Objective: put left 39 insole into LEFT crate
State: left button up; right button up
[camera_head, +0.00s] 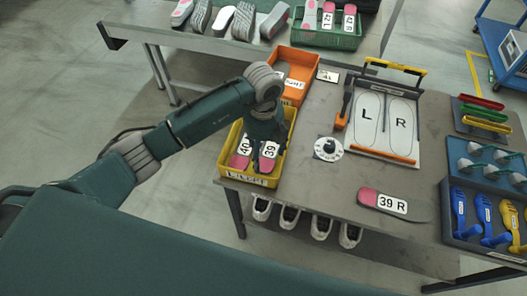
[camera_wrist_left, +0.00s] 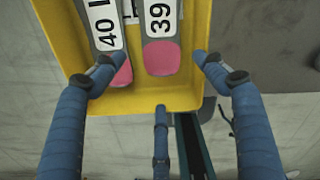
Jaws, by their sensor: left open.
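The 39 insole (camera_head: 267,163), dark with a pink heel and a white label, lies in the yellow crate (camera_head: 285,163) at the near left of the table. The crate's front label is hard to read. My left gripper (camera_head: 264,138) is above this crate and hides part of it. In the left wrist view my left gripper (camera_wrist_left: 152,68) is open, its fingers spread around the pink end of the 39 insole (camera_wrist_left: 161,57), not closed on it. A 40 insole (camera_wrist_left: 104,30) lies beside it. My right gripper is not in view.
An orange crate (camera_head: 311,61) stands behind the yellow one. A 39 R insole (camera_head: 393,205) lies at the front of the table. A board marked L and R (camera_head: 386,120), a round dial (camera_head: 328,149) and a tool tray (camera_head: 460,232) are to the right.

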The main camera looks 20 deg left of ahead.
pick_arm(q)
jog(key=shift+r, duration=0.75)
notch_tip(320, 180, up, 11)
jog(key=b, duration=0.2)
jog(key=shift+d+r, duration=0.1)
jog(key=shift+d, duration=0.05)
